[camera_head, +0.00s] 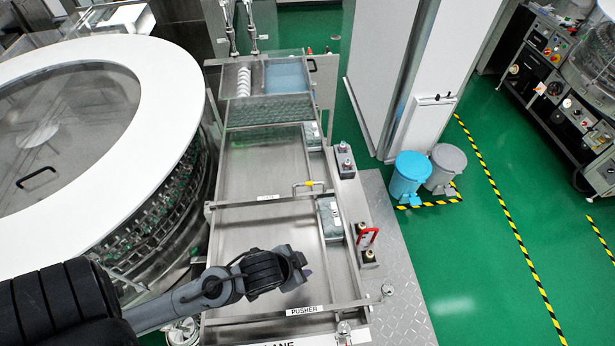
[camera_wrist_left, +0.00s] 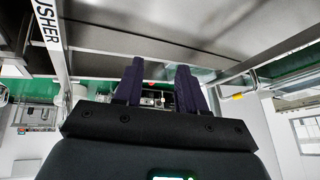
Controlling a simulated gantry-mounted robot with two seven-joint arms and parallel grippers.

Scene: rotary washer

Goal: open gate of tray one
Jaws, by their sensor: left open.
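My left gripper (camera_head: 303,270) comes in from the lower left and hangs over the near tray. In the left wrist view its two dark fingers (camera_wrist_left: 158,80) are apart with nothing between them. The near steel tray (camera_head: 262,238) is flat, with a bar labelled PUSHER (camera_head: 303,310) across its near end. A crossbar with a small label (camera_head: 268,197), too small to read surely, spans its far end. A handle with a yellow part (camera_head: 308,184) sits at that crossbar, beyond and apart from my gripper. My right gripper is not in view.
A large round washer with a white rim (camera_head: 170,130) stands left of the trays. Packs of glass vials (camera_head: 331,219) line the tray's right side. A red bracket (camera_head: 368,236) stands right of it. Blue and grey bins (camera_head: 408,178) stand on the green floor.

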